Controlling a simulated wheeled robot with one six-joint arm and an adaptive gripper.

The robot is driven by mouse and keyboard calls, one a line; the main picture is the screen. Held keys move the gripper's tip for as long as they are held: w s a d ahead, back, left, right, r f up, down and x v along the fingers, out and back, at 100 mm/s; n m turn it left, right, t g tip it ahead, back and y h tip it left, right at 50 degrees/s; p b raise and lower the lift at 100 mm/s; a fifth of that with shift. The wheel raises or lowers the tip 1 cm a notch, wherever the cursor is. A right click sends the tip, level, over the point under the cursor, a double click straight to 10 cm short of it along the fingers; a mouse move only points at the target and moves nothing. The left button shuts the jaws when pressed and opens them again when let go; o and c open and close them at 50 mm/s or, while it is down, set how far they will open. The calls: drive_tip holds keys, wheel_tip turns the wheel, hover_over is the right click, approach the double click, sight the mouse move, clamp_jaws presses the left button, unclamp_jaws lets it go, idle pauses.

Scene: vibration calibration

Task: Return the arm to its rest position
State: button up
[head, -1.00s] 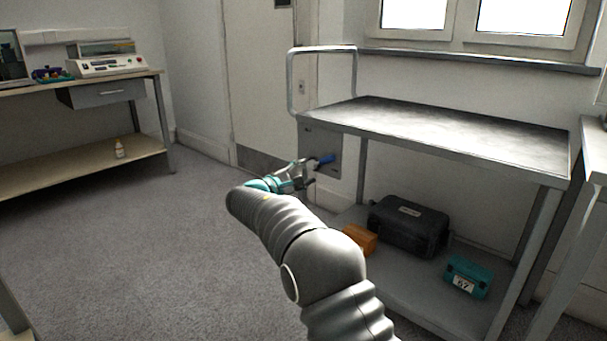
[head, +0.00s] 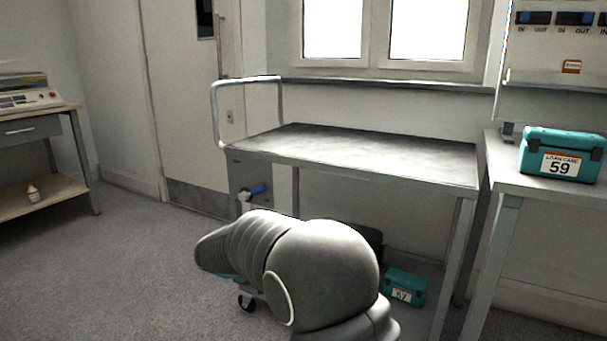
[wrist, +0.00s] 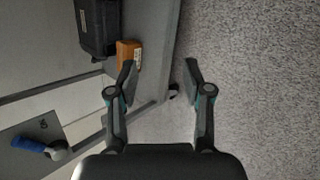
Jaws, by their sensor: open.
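My gripper (wrist: 160,80) shows in the wrist view with its two fingers spread apart and nothing between them. It hangs over the grey floor beside the lower shelf of a metal trolley.
The trolley's lower shelf holds a black case (wrist: 97,25), an orange box (wrist: 128,55) and a teal case (head: 404,287). Another teal case marked 59 (head: 562,155) sits on the right bench (head: 520,186). A left bench (head: 40,120) carries an instrument. Floor (head: 130,270) at left is clear.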

drive_tip(key=s+d+r+m+y+p, duration=0.2)
drive_tip(key=s+d+r+m, duration=0.2)
drive_tip(key=s, duration=0.7)
drive_tip(key=s+d+r+m+y+p, duration=0.2)
drive_tip(key=s+d+r+m+p, duration=0.1)
drive_tip(key=s+d+r, duration=0.5)
drive_tip(key=s+d+r+m+y+p, duration=0.2)
drive_tip(key=s+d+r+m, duration=0.4)
drive_tip(key=s+d, duration=0.5)
drive_tip(key=s, duration=0.5)
drive_tip(key=shift+d+r+g+p, duration=0.3)
drive_tip(key=shift+d+r+p, duration=0.05)
